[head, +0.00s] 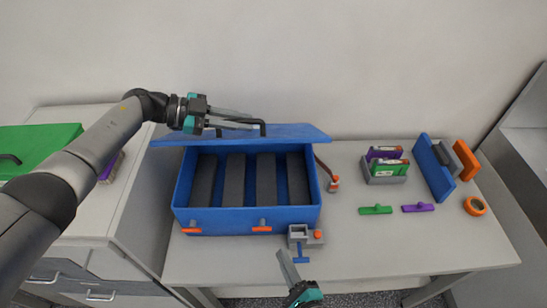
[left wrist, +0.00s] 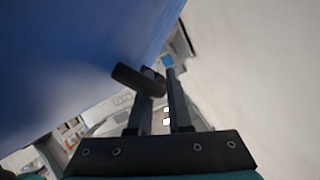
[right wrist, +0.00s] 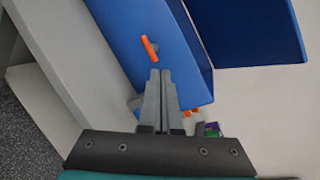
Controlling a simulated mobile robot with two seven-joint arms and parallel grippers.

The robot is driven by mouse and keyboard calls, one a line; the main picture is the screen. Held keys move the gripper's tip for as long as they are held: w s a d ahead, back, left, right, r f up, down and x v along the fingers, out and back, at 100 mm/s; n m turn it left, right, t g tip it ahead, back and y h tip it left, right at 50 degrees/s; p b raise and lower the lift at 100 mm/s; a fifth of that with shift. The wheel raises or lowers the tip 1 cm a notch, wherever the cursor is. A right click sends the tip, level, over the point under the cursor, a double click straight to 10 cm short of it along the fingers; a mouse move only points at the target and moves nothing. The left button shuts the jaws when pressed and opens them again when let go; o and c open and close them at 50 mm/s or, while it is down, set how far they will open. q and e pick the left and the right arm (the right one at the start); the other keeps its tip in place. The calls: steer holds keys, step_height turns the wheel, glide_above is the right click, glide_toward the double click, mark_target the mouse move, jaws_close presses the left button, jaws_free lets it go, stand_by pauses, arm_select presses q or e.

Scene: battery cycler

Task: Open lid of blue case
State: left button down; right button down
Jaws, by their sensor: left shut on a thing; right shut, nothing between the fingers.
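The blue case (head: 246,221) stands on the table, its front wall carrying two orange latches (head: 262,226). Its blue lid (head: 300,133) is raised at the back, and several dark slots show inside. My left gripper (head: 250,121) is at the lid's top, shut on the black lid handle (head: 263,128). In the left wrist view the handle (left wrist: 139,80) sits at the fingertips beside the blue lid (left wrist: 75,65).
A grey clamp-like fixture (head: 300,237) stands at the case's front right corner. Purple and green packs in a grey holder (head: 386,179), small green (head: 376,210) and purple bars (head: 418,208), a blue panel (head: 433,168) and an orange ring (head: 475,205) lie right. A green case (head: 50,140) is left.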

steer(key=w+a+r+m+t+h, duration=0.1)
steer(key=w+r+m+t+h, duration=0.15)
steer(key=r+m, duration=0.45)
steer(key=w+a+r+m+t+h, duration=0.1)
steer(key=r+m+t+h, duration=0.2)
steer(key=r+m, duration=0.4)
steer(key=w+r, duration=0.4)
steer(key=w, duration=0.8)
steer(key=shift+r, duration=0.25)
steer(key=shift+y, duration=0.25)
